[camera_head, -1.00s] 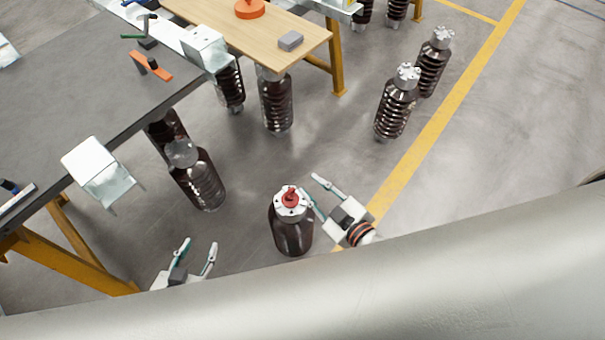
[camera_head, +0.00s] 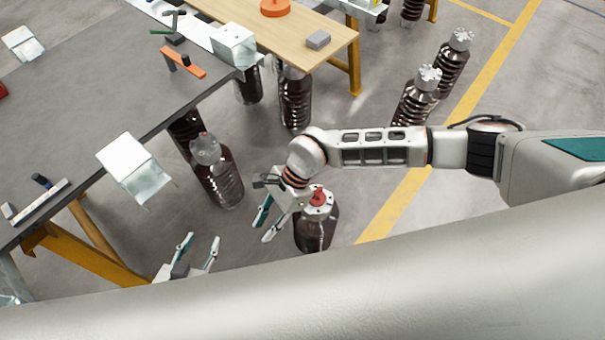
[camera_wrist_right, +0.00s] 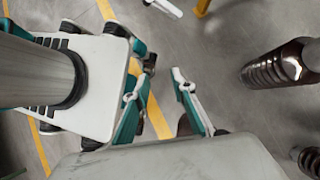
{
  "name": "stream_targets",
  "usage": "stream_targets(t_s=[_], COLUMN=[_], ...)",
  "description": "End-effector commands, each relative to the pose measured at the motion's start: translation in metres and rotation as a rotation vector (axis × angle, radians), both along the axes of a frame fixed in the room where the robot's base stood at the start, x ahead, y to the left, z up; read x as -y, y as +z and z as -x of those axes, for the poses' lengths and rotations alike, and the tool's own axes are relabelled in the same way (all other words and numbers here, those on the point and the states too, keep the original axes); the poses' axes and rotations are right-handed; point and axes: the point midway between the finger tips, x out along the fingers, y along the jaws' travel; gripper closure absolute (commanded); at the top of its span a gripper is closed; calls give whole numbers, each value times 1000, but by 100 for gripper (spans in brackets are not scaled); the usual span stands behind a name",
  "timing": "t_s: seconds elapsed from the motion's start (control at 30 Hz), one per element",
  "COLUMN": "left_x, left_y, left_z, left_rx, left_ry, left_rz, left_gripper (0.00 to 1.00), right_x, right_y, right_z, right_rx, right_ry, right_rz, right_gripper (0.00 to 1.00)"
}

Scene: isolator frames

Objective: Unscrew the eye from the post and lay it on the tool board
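The red eye (camera_head: 317,196) sits on the silver cap of the dark brown post (camera_head: 314,236), which stands upright on the floor. My right gripper (camera_head: 261,232) is just left of the post's top, pointing down and left, with its wrist close beside the eye. Its fingers are spread and nothing is between them; the right wrist view also shows the open gap (camera_wrist_right: 159,78). My left gripper (camera_head: 202,240) is open and empty, further left, near the bottom edge. I cannot tell for sure which surface is the tool board.
A dark table (camera_head: 85,85) at left carries an orange tool (camera_head: 185,64) and other tools. A wooden table (camera_head: 290,38) at the back holds a grey block (camera_head: 318,39). Several brown insulators, one here (camera_head: 218,175), stand around. Floor right of the yellow line is open.

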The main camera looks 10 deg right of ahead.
Motion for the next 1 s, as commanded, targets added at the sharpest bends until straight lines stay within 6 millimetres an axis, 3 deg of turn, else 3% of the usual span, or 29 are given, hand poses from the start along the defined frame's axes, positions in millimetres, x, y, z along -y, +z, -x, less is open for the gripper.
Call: stream_targets(t_s=[0.03,0.1,0.2,0.33,0.5,0.67,1.0], left_x=[0,0,0,0,0,0,-2], left_y=[1,1,1,1,0,-11,-65], left_z=[0,0,0,0,0,2,18], left_rx=[0,0,0,0,-1,-6,-49], left_ry=[0,0,0,0,0,0,-2], left_rz=[0,0,0,0,0,-1,-12], left_gripper=[60,60,60,60,60,60,60], right_x=[30,68,113,152,171,172,171], right_y=[-9,-19,-23,-21,-20,-32,-88], right_z=[-23,-49,-82,-110,-124,-124,-120], right_rx=[81,170,262,332,364,363,354], right_ry=[61,137,215,276,305,307,307], right_rz=[90,202,332,443,499,501,497], right_gripper=[75,75,75,75,75,75,75])
